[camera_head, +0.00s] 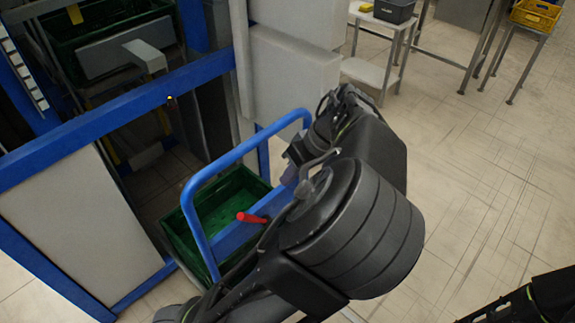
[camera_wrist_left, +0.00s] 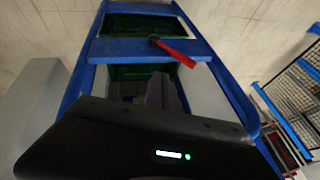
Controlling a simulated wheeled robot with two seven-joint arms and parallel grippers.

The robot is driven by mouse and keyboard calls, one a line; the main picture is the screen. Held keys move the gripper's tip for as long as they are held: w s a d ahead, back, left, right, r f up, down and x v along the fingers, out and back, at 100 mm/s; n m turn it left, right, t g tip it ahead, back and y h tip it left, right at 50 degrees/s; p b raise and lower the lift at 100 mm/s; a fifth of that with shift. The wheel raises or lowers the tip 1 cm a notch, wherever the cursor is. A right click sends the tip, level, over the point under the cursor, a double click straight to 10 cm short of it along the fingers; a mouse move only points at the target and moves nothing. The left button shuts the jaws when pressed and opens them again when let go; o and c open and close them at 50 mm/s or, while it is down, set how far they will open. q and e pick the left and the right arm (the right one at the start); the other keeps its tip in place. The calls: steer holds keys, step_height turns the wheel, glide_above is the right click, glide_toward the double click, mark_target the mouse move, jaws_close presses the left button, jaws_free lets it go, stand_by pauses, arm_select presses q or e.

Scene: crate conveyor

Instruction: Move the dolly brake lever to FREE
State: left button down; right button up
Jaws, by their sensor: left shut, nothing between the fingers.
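The red brake lever (camera_head: 252,218) sits on the blue crossbar of the dolly (camera_head: 200,190), beside a green crate. In the left wrist view the red lever (camera_wrist_left: 176,52) points from a dark pivot toward the lower right across the blue bar. My left gripper (camera_head: 290,174) is near the dolly handle's right side, above and to the right of the lever, apart from it. Its fingers (camera_wrist_left: 163,92) show shut and empty in the left wrist view, below the lever in the picture. My left arm hides part of the dolly.
A blue-framed conveyor structure (camera_head: 110,120) with pale panels stands at the left. A green crate (camera_head: 235,195) lies within the dolly. A table with a dark bin (camera_head: 395,10) and a yellow crate (camera_head: 537,12) are at the back right. The tiled floor at right is clear.

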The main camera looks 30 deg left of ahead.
arm_select(q)
steer(key=shift+s+a+r+n+g, duration=0.15)
steer(key=shift+s+r, duration=0.15)
steer(key=shift+r, duration=0.15)
steer(key=shift+s+r+n+g, duration=0.15)
steer(key=shift+s+r, duration=0.1)
steer(key=shift+r, duration=0.2)
arm_select(e)
steer(key=shift+w+d+r, duration=0.1)
steer(key=shift+d+r, duration=0.05)
steer(key=shift+r, duration=0.25)
arm_select(q)
steer(key=shift+f, duration=0.1)
glide_above(255, 219)
steer(key=shift+f, duration=5.45)
steer(key=shift+w+d+b, duration=0.25)
steer(key=shift+w+b, duration=0.05)
steer(key=shift+b, duration=0.1)
arm_select(e)
steer(key=shift+f, duration=0.35)
